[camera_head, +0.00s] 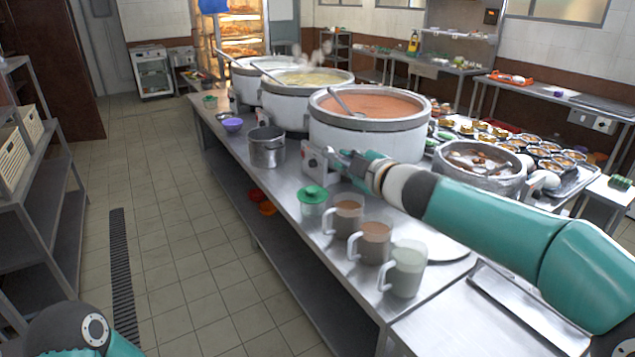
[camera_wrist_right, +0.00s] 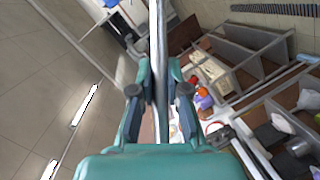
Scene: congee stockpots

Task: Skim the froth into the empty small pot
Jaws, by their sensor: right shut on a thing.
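The small grey metal pot (camera_head: 267,150) stands on the steel counter, left of the large pots. Its inside is mostly hidden. Three large stockpots stand in a row: the near one holds orange liquid (camera_head: 372,105), the middle one pale yellow liquid (camera_head: 305,78), and the far one (camera_head: 245,85) is partly hidden. A metal ladle (camera_head: 345,103) leans in the near pot. My right gripper (camera_head: 343,158) is in front of the near pot. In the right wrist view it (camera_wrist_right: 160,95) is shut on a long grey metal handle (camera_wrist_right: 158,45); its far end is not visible. My left gripper is out of view.
A green-lidded jar (camera_head: 313,200) and three mugs (camera_head: 374,243) stand on the near counter, below my right arm. A purple bowl (camera_head: 233,125) sits farther left. A wide pot (camera_head: 478,165) and a tray of bowls are to the right. The left aisle floor is clear.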

